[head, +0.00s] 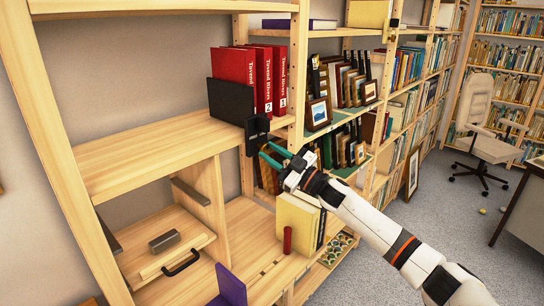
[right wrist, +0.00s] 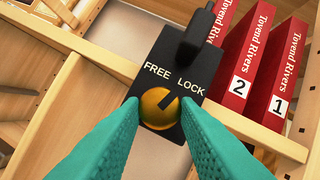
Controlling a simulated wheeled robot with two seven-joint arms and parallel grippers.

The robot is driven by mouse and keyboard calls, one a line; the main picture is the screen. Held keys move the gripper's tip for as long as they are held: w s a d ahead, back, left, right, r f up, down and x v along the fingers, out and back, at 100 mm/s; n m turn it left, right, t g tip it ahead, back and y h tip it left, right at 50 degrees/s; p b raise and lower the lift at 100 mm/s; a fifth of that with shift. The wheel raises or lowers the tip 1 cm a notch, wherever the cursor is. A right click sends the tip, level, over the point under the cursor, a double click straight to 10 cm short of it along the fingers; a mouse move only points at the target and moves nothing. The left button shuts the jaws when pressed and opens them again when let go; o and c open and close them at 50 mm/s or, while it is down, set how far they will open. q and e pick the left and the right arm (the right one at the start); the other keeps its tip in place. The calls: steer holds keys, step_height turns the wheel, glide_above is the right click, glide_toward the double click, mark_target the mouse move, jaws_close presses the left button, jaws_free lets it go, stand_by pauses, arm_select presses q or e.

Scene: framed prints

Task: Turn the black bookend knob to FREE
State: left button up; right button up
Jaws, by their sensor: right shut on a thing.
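The black bookend (head: 231,102) stands at the left of the red books on the upper shelf. Its black knob box (head: 256,128) hangs at the shelf's front edge. In the right wrist view the box face (right wrist: 184,70) reads FREE on the left and LOCK on the right. The round gold knob (right wrist: 158,108) has a dark pointer line slanting up and right, toward LOCK. My right gripper (head: 271,153) has its teal fingers on either side of the knob, shut on it. The fingers hide the knob's sides. My left gripper is not in view.
Red Tovend Rivers books (head: 263,75) stand right of the bookend. Framed prints (head: 318,113) stand in the adjoining bay. Below are yellow books (head: 297,222), a red cylinder (head: 287,240) and a purple bookend (head: 230,287). The upper shelf (head: 150,155) is bare at left.

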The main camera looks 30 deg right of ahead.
steer(key=n+g, duration=0.1)
steer(key=n, duration=0.1)
steer(key=n+y, duration=0.1)
steer(key=n, duration=0.2)
steer(key=shift+d+r+g, duration=0.2)
steer(key=shift+g, duration=0.2)
steer(key=n, duration=0.1)
steer(key=n+g+p, duration=0.1)
steer(key=n, duration=0.1)
steer(key=shift+w+r+g+y, duration=0.1)
steer(key=shift+g+y, duration=0.2)
steer(key=shift+y, duration=0.1)
steer(key=n+g+p, duration=0.1)
steer(key=n, duration=0.3)
steer(key=shift+d+r, duration=0.1)
steer(key=shift+r, duration=0.05)
steer(key=shift+n+g+h+p, duration=0.4)
steer(key=shift+n+g, duration=0.2)
steer(key=shift+n, duration=0.7)
steer(key=o, duration=1)
steer(key=shift+c, duration=0.2)
